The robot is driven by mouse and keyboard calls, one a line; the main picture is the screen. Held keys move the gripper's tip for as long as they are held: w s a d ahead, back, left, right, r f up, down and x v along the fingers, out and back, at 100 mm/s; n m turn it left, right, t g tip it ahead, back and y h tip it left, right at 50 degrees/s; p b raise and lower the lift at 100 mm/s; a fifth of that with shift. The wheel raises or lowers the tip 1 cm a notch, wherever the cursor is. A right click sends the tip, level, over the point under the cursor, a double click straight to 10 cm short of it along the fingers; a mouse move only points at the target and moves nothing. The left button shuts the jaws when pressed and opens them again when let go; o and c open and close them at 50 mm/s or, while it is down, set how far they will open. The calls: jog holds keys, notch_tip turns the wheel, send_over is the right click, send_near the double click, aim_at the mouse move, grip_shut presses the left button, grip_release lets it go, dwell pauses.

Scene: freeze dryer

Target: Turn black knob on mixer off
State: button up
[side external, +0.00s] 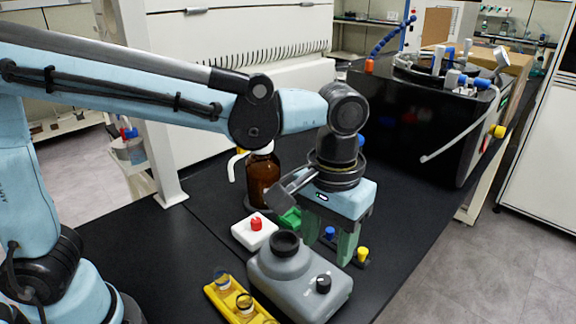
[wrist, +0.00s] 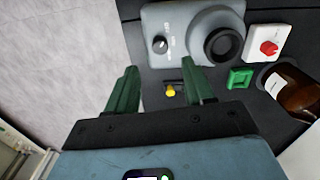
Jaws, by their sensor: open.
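The grey mixer (side external: 290,272) stands on the black bench with a round black cup on top. Its small black knob (side external: 323,284) is on the right part of the body. In the wrist view the mixer (wrist: 183,20) is at the top, with the black knob (wrist: 160,45) at its left, showing a pale mark. My gripper (side external: 329,243) is open and empty, with green fingers pointing down behind the mixer. In the wrist view the fingers (wrist: 157,90) are spread, and the knob lies beyond their tips, apart from them.
A white box with a red knob (side external: 256,224), a green block (side external: 290,218) and a brown bottle (side external: 262,178) stand close by. A yellow rack with vials (side external: 232,306) is left of the mixer. A yellow-topped piece (side external: 362,254) lies near the fingers.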

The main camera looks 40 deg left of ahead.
jog(key=shift+r, duration=2)
jog(key=s+a+f+t, duration=0.1)
jog(key=a+f+t, duration=0.1)
jog(key=a, duration=0.8)
jog(key=s+a+f+m+t, duration=0.1)
jog(key=a+t, duration=0.4)
jog(key=a, duration=0.5)
notch_tip(320, 180, down, 2)
jog(key=shift+s+f, duration=0.2)
jog(key=shift+s, duration=0.25)
